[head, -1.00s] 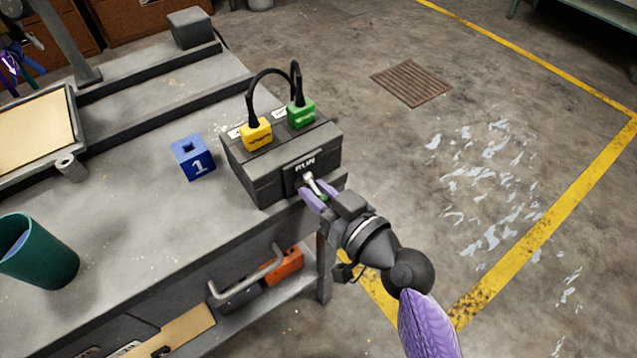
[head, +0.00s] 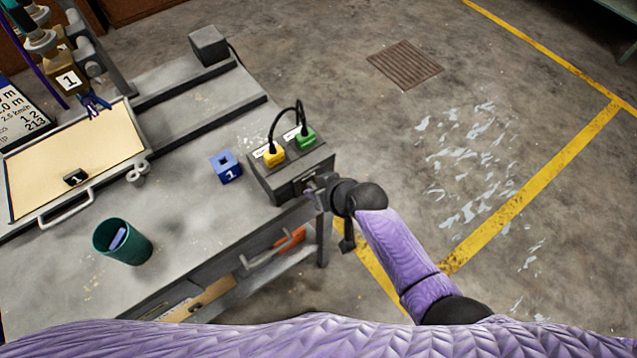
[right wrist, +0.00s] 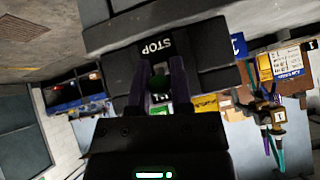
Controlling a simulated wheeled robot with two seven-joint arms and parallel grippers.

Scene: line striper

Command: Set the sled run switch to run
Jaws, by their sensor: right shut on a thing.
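The dark control box (head: 268,187) stands at the bench's right corner with a yellow plug (head: 274,156) and a green plug (head: 305,138) on top. My right gripper (head: 312,190) is at its front face, covering the sled run switch in the head view. A STOP label (right wrist: 157,48) shows upside down beside the fingertips. The lever's exact position is hidden. My left gripper is not in view.
A blue block marked 1 (head: 227,172) stands left of the box. A green cup (head: 121,241) and a tan board (head: 75,165) are further left on the bench. An orange-and-grey tool (head: 290,241) lies on the shelf below. The floor to the right is clear.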

